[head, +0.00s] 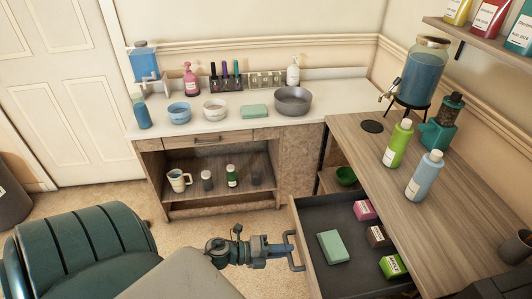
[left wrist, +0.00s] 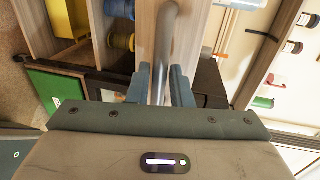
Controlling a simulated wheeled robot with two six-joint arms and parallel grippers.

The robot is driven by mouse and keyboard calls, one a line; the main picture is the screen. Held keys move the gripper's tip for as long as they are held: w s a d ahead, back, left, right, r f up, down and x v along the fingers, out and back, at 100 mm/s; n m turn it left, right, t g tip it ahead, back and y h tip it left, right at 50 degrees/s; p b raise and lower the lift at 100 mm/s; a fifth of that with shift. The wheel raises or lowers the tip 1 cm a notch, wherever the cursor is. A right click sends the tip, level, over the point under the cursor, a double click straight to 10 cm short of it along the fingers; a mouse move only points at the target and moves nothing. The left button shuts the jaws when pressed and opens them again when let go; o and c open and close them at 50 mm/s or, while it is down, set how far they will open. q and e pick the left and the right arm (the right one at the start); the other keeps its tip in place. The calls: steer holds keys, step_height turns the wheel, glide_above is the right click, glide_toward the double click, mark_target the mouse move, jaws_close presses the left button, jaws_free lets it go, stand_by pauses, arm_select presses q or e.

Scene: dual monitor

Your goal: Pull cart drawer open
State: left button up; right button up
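The cart drawer (head: 330,230) stands pulled out from under the wooden cart top (head: 385,165) at the right of the head view. Its inside shows, with a green block, a pink box and other small boxes in it. The grey drawer handle (head: 292,250) is on the drawer's left-facing front. My left gripper (head: 283,250) reaches it from the left. In the left wrist view the handle bar (left wrist: 165,45) runs between the two fingers of the left gripper (left wrist: 160,88), which look closed around it. My right gripper is not in view.
A teal chair (head: 85,250) stands at the lower left, close to my left arm. A counter (head: 240,125) with bowls and bottles lies at the back. Green and blue bottles (head: 397,145) and a drink dispenser (head: 422,72) stand on the cart top.

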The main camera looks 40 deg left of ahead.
arm_select(q)
steer(key=b+v, duration=0.1)
steer(key=v, duration=0.8)
steer(key=shift+s, duration=0.15)
